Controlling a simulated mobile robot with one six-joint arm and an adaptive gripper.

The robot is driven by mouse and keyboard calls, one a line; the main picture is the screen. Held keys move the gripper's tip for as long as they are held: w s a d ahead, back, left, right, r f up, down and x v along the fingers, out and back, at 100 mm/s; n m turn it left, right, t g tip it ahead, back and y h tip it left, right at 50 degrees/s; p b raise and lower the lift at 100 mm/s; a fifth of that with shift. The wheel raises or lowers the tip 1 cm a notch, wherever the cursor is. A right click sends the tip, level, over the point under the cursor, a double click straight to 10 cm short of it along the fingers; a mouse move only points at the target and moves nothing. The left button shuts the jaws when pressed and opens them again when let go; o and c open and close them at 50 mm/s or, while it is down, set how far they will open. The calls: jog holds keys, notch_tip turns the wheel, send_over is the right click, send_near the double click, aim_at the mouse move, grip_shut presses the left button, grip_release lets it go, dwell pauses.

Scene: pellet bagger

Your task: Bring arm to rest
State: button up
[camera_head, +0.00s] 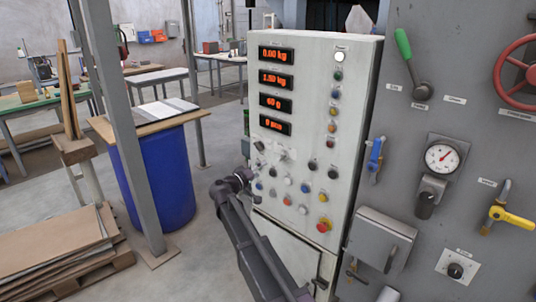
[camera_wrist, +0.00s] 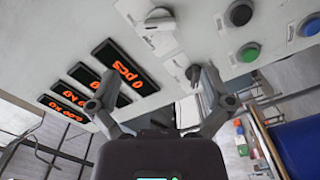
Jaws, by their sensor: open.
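My arm (camera_head: 258,250) rises in front of the lower left of the white control panel (camera_head: 350,100) in the head view. My gripper (camera_head: 244,174) is at the panel's left edge, near the knobs, and its fingertips are hard to make out there. In the wrist view my gripper (camera_wrist: 152,92) has its two fingers spread apart, with nothing between them. The panel face lies just beyond the fingers. A grey selector knob (camera_wrist: 193,74) shows close by the right finger. I cannot tell whether they touch.
Red displays (camera_head: 275,78) and several coloured buttons (camera_head: 323,225) cover the panel. A grey cabinet with a green lever (camera_head: 403,43), gauge (camera_head: 442,157) and yellow valve (camera_head: 513,217) stands right. A steel post (camera_head: 122,120), blue barrel (camera_head: 165,180) and stacked boards (camera_head: 50,245) stand left.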

jog(key=s+d+f+m+g+y, duration=0.1)
jog(key=s+d+f+g, duration=0.3)
jog(key=d, duration=0.3)
jog(key=s+d+f+m+g+y+p, duration=0.1)
jog(key=s+d+f+g, duration=0.15)
jog(key=s+d, duration=0.4)
jog(key=s+d+f+m+g+y, duration=0.1)
jog(key=s+d+f+g, duration=0.3)
jog(key=d, duration=0.5)
jog(key=s+d+f+g+y, duration=0.2)
jog(key=s+y, duration=0.2)
jog(key=s, duration=0.5)
jog(key=s+d+f+m+g+y+p, duration=0.1)
jog(key=s+d+f+y, duration=0.1)
jog(key=s, duration=0.7)
jog(key=shift+d+f+g+y, duration=0.15)
jog(key=shift+f+g+y, duration=0.2)
jog(key=shift+f+y, duration=0.55)
